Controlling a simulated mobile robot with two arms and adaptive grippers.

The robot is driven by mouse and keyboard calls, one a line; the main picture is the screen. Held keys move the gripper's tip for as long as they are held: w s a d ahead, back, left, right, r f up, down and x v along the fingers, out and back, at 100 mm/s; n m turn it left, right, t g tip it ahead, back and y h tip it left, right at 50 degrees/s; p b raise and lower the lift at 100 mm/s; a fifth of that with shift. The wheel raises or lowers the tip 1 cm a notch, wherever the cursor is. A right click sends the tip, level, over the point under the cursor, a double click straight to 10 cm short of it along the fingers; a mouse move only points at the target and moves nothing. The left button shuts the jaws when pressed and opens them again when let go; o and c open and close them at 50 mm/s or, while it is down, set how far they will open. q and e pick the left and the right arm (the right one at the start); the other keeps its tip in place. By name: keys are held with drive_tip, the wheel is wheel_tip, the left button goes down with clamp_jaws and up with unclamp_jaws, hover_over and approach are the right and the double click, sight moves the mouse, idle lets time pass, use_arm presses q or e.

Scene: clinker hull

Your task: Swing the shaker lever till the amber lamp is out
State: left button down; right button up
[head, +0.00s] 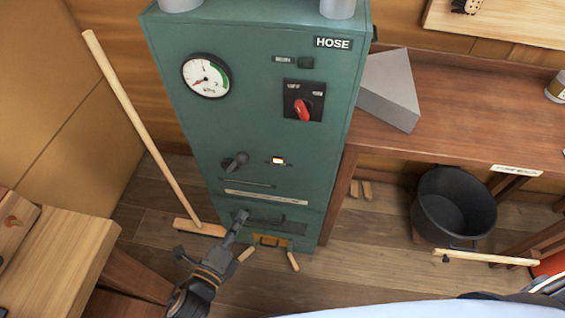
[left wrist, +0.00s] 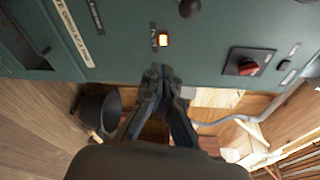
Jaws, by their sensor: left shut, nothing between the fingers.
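The green cabinet (head: 220,120) stands upright in the head view. On its front the amber lamp (head: 278,160) glows bright; it also glows in the left wrist view (left wrist: 163,40). A dark lever with a round knob (head: 236,162) sits left of the lamp, probably the shaker lever; a dark knob (left wrist: 188,8) shows at the top edge of the left wrist view. My left gripper (head: 241,217) is shut and empty, in front of the cabinet's lower part, below the lever and apart from it. My right gripper is not in view.
The cabinet also has a dial gauge (head: 206,76) and a red rotary switch (head: 303,109). A broom (head: 140,125) leans at the left, near a wooden bench (head: 65,245). A black bucket (head: 453,205) is at the right by a wooden worktop (head: 465,120) with a grey wedge (head: 390,90).

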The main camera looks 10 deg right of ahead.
use_arm(q)
drive_tip(key=w+d+r+p, duration=0.2)
drive_tip(key=w+d+p, duration=0.1)
drive_tip(key=w, duration=0.8)
drive_tip(key=shift+w+d+r+m+h, duration=0.2)
drive_tip(key=shift+m+h, duration=0.1)
drive_tip(key=shift+m, duration=0.1)
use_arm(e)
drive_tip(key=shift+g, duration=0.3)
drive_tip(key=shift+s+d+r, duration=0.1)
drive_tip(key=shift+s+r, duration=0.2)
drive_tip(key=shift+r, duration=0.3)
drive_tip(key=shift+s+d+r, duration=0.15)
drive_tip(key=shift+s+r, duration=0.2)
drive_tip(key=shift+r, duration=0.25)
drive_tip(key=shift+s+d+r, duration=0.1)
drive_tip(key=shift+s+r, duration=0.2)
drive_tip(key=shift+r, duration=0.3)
use_arm(q)
drive_tip(key=shift+a+p, duration=0.2)
drive_tip(key=shift+p, duration=0.1)
